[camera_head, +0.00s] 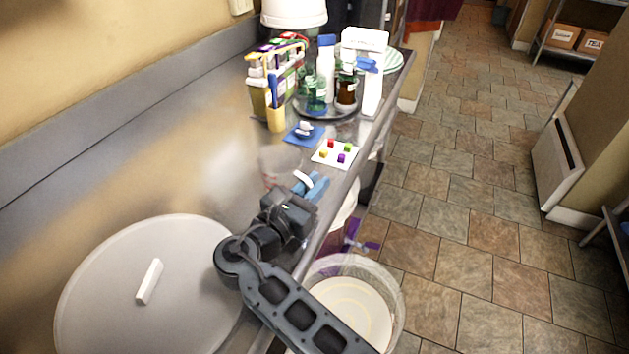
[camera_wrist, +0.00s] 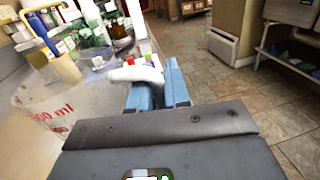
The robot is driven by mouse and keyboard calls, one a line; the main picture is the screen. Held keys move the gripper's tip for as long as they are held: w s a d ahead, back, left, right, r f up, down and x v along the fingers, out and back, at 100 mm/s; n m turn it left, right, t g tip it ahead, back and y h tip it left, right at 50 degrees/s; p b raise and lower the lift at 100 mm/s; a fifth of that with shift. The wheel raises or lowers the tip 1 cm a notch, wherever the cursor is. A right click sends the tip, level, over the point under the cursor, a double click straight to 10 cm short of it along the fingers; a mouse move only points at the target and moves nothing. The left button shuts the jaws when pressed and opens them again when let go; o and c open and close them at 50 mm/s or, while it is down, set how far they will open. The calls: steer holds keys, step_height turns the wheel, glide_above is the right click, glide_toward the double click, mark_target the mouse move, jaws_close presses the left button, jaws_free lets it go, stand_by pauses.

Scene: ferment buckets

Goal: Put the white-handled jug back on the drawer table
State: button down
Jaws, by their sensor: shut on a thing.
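The jug (camera_head: 280,163) is clear with red markings and a white handle (camera_head: 303,178). It shows large at the left in the wrist view (camera_wrist: 50,112), with its handle (camera_wrist: 137,74) between the blue fingers. My gripper (camera_head: 314,186) is shut on the handle near the table's right edge; its blue fingers also show in the wrist view (camera_wrist: 160,88). The jug appears over the long steel table (camera_head: 185,150); I cannot tell whether its base touches the top. No drawer shows clearly.
A white card with coloured cubes (camera_head: 335,154) and a blue mat (camera_head: 304,134) lie just beyond the jug. Bottles on a round tray (camera_head: 330,115) and a tube rack (camera_head: 275,70) stand farther back. A large round lid (camera_head: 110,290) lies in front. Buckets (camera_head: 350,305) stand below the right edge.

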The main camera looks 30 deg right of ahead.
steer(key=shift+f, duration=0.2)
steer(key=c, duration=1.1)
jaws_free()
steer(key=shift+f+b, duration=0.15)
steer(key=shift+b, duration=0.3)
steer(key=shift+f+b, duration=0.1)
steer(key=shift+b, duration=0.25)
steer(key=p+v, duration=0.1)
steer(key=v, duration=0.3)
steer(key=p+v, duration=0.1)
steer(key=v, duration=0.1)
steer(key=shift+s+a+r+p, duration=0.15)
steer(key=shift+a+r+p, duration=0.15)
steer(key=shift+a+p, duration=0.1)
steer(key=shift+s+a+f, duration=0.1)
steer(key=shift+s+a, duration=0.15)
steer(key=shift+a, duration=0.2)
